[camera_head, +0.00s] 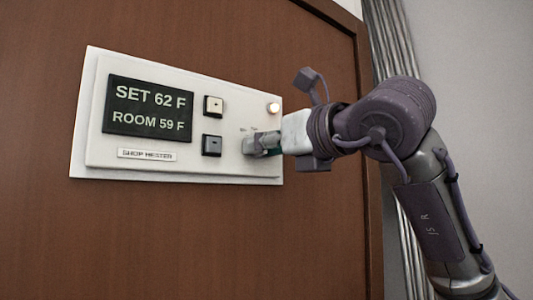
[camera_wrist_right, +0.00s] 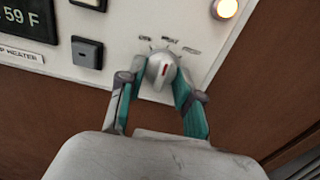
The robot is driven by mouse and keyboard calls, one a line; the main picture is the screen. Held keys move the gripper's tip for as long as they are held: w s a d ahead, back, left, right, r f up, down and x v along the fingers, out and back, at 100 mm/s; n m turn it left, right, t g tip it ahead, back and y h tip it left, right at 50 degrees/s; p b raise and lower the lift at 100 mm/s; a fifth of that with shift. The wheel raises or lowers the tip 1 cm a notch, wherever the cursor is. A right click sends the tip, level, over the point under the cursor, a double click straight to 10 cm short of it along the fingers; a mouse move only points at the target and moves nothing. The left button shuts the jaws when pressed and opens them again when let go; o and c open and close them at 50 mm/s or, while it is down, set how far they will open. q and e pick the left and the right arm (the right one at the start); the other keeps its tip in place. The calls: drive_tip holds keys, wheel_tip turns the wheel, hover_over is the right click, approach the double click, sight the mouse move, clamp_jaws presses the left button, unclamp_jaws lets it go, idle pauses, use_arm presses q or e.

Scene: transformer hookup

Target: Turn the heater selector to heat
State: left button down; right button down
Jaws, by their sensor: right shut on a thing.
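The heater panel (camera_head: 230,165) is a white plate on a brown wooden surface. Its selector is a round grey knob (camera_wrist_right: 161,70) with a red mark, at the panel's lower right. Three small labels arc above the knob in the right wrist view; they are too small to read surely. The red mark points up, roughly toward the middle label. My right gripper (camera_wrist_right: 160,88) is shut on the knob, one finger on each side. In the head view its fingers (camera_head: 262,146) hide most of the knob. My left gripper is not in view.
The panel's display (camera_head: 148,109) reads SET 62 F and ROOM 59 F. A light button (camera_head: 213,106) sits above a dark button (camera_head: 211,145), left of the knob. A lit lamp (camera_head: 273,108) is above the knob. Bare wood (camera_head: 200,240) lies below the panel.

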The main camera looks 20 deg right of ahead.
idle(0.4)
drive_tip(key=c, duration=0.8)
unclamp_jaws()
drive_tip(key=shift+s, duration=0.1)
drive_tip(key=v, duration=1.1)
drive_tip(key=shift+s+d, duration=0.15)
drive_tip(key=shift+s, duration=0.25)
